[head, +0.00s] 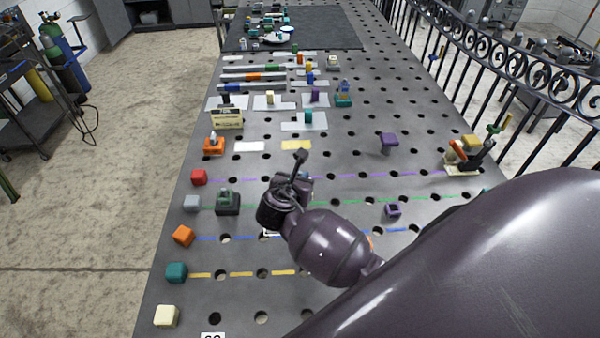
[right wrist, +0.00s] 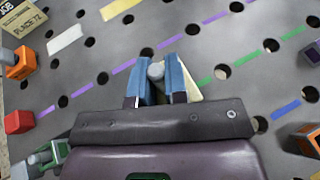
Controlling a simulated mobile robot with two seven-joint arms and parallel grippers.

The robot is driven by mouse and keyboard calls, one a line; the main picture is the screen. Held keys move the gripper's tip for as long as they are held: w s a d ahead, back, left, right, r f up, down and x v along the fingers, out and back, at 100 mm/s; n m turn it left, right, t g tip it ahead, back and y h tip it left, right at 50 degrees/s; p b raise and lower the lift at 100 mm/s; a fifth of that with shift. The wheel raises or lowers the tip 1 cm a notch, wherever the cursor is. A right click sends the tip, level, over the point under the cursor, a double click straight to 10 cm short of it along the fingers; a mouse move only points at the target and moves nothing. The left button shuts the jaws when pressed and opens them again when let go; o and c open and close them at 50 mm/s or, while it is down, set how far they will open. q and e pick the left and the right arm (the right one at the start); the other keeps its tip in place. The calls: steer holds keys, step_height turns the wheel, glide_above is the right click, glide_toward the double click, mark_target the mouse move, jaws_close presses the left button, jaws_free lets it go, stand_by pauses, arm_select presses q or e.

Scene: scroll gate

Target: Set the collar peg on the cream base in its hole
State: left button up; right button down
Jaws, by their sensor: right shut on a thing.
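My right gripper (head: 303,182) is over the middle of the perforated table, mostly hidden by my own wrist in the head view. In the right wrist view its blue fingers (right wrist: 161,80) are shut on a grey round peg (right wrist: 156,70). A cream piece (right wrist: 194,84) shows beside and behind the right finger; I cannot tell whether it is joined to the peg or how far it is from the table. In the head view a cream base (head: 462,169) with orange, black and green parts stands at the right. My left gripper is not in view.
The grey table (head: 345,150) has rows of holes and coloured dashed lines. Cubes line its left side, including a red cube (head: 199,177) and a teal cube (head: 176,272). A dark block (head: 227,205) stands left of my gripper. A purple piece (head: 389,140) stands to the right.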

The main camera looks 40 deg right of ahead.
steer(key=shift+f, duration=0.25)
steer(key=shift+f, duration=2.2)
stand_by(1.5)
steer(key=c, duration=1.1)
jaws_free()
steer(key=v, duration=1.1)
steer(key=shift+f, duration=0.15)
steer(key=shift+s+a, duration=0.1)
